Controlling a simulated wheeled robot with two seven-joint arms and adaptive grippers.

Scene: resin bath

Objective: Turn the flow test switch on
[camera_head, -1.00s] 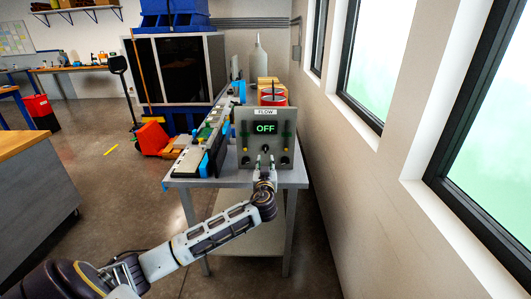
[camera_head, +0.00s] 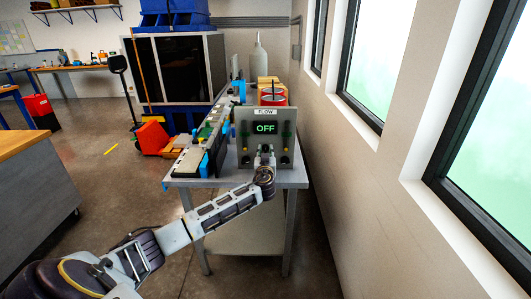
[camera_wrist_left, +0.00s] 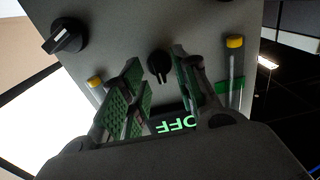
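The grey flow panel (camera_head: 246,122) stands upright at the near end of the metal table. Its display (camera_head: 265,128) reads OFF in green, and it appears upside down in the left wrist view (camera_wrist_left: 176,124). A small black switch knob (camera_wrist_left: 159,66) sits in the middle of the panel below the display; in the head view it is hidden by my left gripper (camera_head: 266,151). In the wrist view my left gripper (camera_wrist_left: 155,70) has its two green-padded fingers apart, one on each side of the knob. Whether the fingertips touch the panel cannot be told. My right gripper is not seen.
A larger black knob (camera_wrist_left: 68,36) and tubes with yellow caps (camera_wrist_left: 235,42) are on the panel beside the fingers. Red-rimmed containers (camera_head: 272,99) stand behind the panel. Equipment (camera_head: 205,140) lines the table's left side; a wall with windows is right.

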